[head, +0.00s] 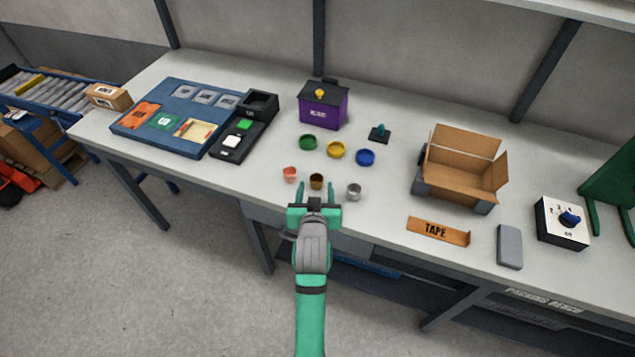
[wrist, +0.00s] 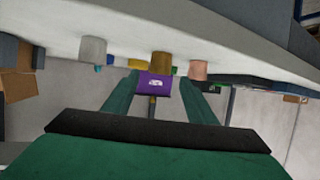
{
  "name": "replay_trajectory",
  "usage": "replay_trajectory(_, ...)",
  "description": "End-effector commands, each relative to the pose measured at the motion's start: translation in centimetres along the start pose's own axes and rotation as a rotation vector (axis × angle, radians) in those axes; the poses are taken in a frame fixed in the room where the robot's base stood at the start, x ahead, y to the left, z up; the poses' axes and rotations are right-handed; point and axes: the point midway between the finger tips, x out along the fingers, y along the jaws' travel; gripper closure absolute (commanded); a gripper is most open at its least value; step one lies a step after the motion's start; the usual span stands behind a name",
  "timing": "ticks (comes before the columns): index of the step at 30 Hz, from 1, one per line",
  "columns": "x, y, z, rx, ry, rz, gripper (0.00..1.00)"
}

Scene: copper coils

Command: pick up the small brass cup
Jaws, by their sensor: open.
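The small brass cup (head: 316,181) stands on the bench near its front edge, in the middle of a row of three small cups. A copper cup (head: 290,174) is to its left and a silver cup (head: 353,191) to its right. My gripper (head: 317,192) is open and empty, in front of the brass cup, with its fingers pointing towards it. In the wrist view, which looks upside down, the brass cup (wrist: 162,65) shows ahead, between and beyond the two fingertips. I cannot tell whether the fingertips flank the cup.
Green (head: 308,142), yellow (head: 335,149) and blue (head: 365,157) round dishes lie behind the cups. A purple box (head: 323,106) stands further back. A blue tray (head: 176,100) lies at left.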

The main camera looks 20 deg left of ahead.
Motion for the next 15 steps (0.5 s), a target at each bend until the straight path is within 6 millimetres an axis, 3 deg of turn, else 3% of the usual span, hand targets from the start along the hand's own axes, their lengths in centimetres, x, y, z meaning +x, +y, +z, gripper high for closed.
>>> replay_trajectory(9, 4.1, 0.1, 0.0, -0.001, 0.001, 0.001, 0.48)
replay_trajectory(15, 4.6, 0.4, 0.1, 0.001, 0.001, 0.004, 0.48)
